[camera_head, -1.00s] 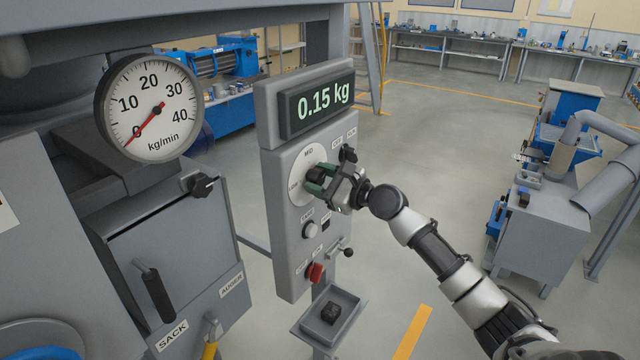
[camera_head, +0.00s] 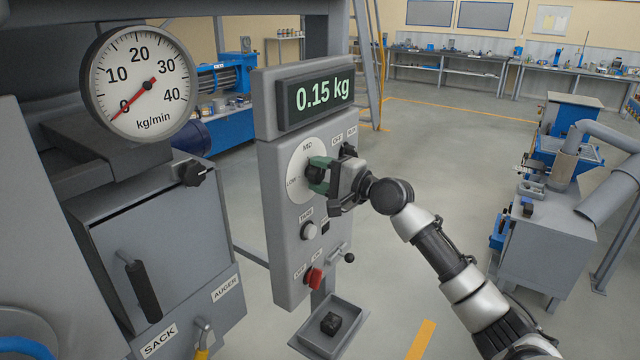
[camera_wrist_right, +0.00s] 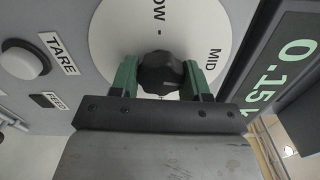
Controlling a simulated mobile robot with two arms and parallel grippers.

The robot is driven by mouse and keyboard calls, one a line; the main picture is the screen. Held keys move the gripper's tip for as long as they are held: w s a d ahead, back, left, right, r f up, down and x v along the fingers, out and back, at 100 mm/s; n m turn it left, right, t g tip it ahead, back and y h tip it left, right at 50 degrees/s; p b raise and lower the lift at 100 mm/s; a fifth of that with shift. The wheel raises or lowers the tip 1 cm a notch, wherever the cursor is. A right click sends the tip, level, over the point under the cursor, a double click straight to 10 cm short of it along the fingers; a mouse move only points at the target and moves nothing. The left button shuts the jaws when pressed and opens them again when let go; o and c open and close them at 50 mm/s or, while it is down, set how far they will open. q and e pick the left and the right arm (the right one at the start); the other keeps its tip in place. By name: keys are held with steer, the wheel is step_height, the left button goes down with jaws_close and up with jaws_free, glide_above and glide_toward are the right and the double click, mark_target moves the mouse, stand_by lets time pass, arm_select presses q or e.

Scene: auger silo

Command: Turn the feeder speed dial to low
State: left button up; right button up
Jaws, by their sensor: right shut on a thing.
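The feeder speed dial is a black lobed knob (camera_wrist_right: 160,73) on a round white plate (camera_head: 304,160) with LOW and MID marks, on the grey control panel (camera_head: 283,240). My right gripper (camera_head: 318,176) is at the knob, its green fingers on either side of it. In the right wrist view the gripper (camera_wrist_right: 160,78) is shut on the knob. The knob's pointer cannot be made out, and the gripper hides part of the plate. My left gripper is not in view.
The display (camera_head: 318,98) above reads 0.15 kg. The round gauge (camera_head: 140,85) has its needle near 0. Below the dial are a TARE button (camera_head: 309,230), a red knob (camera_head: 314,278) and a small tray (camera_head: 350,318). Open floor lies right of the panel.

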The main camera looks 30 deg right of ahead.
steer(key=n+b, duration=0.1)
steer(key=n, duration=0.1)
steer(key=n+b, duration=0.2)
steer(key=shift+f+n, duration=0.2)
steer(key=shift+n, duration=0.1)
steer(key=n+b, duration=0.3)
steer(key=n, duration=0.2)
steer(key=n+b, duration=0.2)
steer(key=n, duration=0.3)
steer(key=shift+a+r+b, duration=0.1)
steer(key=shift+b, duration=0.25)
steer(key=n+b, duration=0.1)
steer(key=n, duration=0.3)
steer(key=shift+n+b, duration=0.3)
steer(key=shift+n, duration=0.1)
steer(key=shift+a+n, duration=0.1)
steer(key=shift+n, duration=0.2)
steer(key=o, duration=0.9)
steer(key=shift+r, duration=0.15)
steer(key=shift+s, duration=0.15)
